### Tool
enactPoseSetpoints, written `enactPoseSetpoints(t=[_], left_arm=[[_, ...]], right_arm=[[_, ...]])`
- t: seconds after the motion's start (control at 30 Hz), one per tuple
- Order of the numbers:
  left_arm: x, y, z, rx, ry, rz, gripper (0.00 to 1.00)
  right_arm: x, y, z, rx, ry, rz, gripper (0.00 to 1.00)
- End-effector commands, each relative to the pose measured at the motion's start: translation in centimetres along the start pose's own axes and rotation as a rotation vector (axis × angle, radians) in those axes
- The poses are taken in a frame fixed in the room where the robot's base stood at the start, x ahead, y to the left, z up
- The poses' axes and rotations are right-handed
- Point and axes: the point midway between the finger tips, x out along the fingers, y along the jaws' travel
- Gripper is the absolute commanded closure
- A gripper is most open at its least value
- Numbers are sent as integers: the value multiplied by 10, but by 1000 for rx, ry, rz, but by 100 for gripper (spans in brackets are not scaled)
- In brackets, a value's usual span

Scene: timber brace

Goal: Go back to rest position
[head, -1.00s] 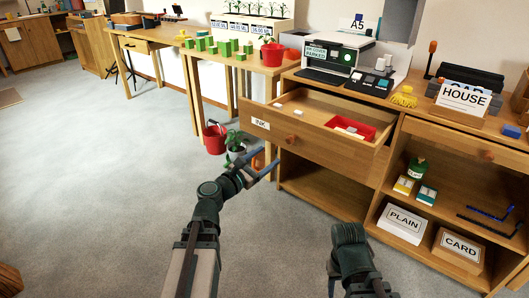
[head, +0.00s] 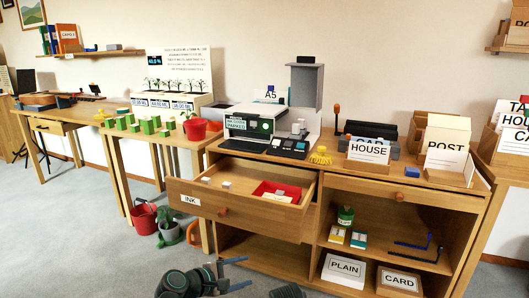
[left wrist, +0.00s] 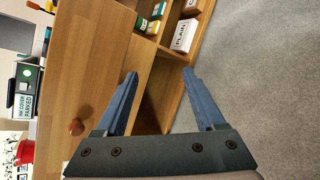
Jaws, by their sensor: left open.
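My left gripper (head: 236,273) is at the bottom of the head view, low in front of the cabinet, below the open INK drawer (head: 232,211). In the left wrist view its two blue fingers (left wrist: 160,85) are spread apart with nothing between them. The wrist view shows the drawer's wooden front and round knob (left wrist: 76,127) close by on the left. Of my right arm only a dark part shows at the bottom edge of the head view; its gripper is out of view.
The open drawer juts out and holds a red tray (head: 277,191) and small pale blocks. Shelves beneath the counter hold PLAIN (head: 343,270) and CARD (head: 399,281) boxes. Grey floor is clear further left.

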Motion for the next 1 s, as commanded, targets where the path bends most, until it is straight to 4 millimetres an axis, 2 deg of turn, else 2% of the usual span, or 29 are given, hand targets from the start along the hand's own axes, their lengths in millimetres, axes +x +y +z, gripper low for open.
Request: enactPoseSetpoints(t=[0.03, 0.1, 0.2, 0.3, 0.4, 0.53, 0.67, 1.0], left_arm=[[8, -21, 22, 167, -9, -132, 29], [13, -57, 38, 401, -24, -315, 29], [8, -101, 50, 716, -66, -569, 29], [-6, -131, 54, 971, -116, -789, 29], [-22, -148, 54, 1166, -167, -974, 29], [-45, -158, 53, 1364, -232, -1183, 29], [-68, -158, 54, 1524, -297, -1381, 29], [-100, -100, 91, 1521, -293, -1385, 29]], right_arm=[[-14, 2, 1, -1, 0, 0, 50], [-23, 2, 1, -3, 0, 1, 50], [-34, 4, 2, -4, -1, 1, 50], [-43, 4, 2, -6, -1, 1, 50], [-50, 5, 3, -7, -1, 1, 50], [-59, 6, 4, -8, -1, 2, 50], [-67, 7, 4, -10, -1, 2, 50], [-143, 14, 8, -7, -2, 1, 50]])
